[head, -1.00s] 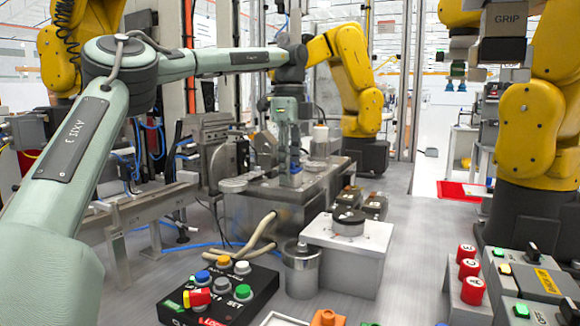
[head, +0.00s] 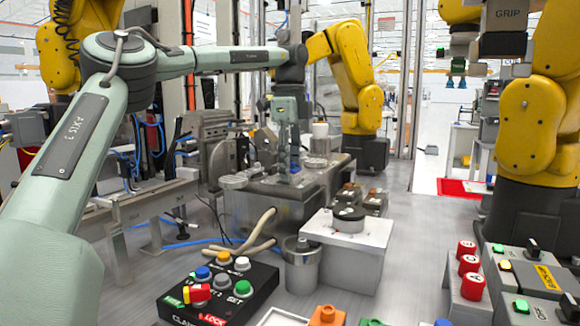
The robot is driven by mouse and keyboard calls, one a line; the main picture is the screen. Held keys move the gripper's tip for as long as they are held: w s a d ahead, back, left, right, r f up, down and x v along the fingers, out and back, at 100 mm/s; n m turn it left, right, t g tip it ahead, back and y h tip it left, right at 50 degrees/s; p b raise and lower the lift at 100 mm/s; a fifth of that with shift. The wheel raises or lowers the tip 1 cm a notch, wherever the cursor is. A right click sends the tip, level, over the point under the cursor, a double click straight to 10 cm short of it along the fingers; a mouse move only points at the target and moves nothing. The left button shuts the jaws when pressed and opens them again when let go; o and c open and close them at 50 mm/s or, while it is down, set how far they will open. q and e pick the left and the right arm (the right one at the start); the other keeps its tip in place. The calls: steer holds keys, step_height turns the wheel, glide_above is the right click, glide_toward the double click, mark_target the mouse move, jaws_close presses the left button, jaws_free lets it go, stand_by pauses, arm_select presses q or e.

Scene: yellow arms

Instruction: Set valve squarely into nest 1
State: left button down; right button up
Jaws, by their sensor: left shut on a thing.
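My left gripper (head: 287,170) is at the end of the green arm and points down over the grey metal fixture block (head: 262,208) in the middle. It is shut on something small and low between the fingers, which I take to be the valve. The fingers hide most of it, so its shape and tilt cannot be told. I cannot tell whether it touches the block. Round metal discs lie on the block to the left (head: 233,182) and right (head: 315,162) of the gripper. No nest number is readable. My right gripper is not in view.
A white block with a black-topped round part (head: 348,213) and a metal canister (head: 301,262) stand in front of the fixture. A button box (head: 219,288) is at the front, red knobs (head: 469,263) at right. Yellow robot arms stand behind (head: 350,75) and right (head: 530,120).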

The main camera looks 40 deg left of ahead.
arm_select(q)
steer(key=shift+s+f, duration=0.1)
steer(key=shift+f, duration=0.2)
steer(key=c, duration=1)
jaws_free()
steer(key=shift+f, duration=0.1)
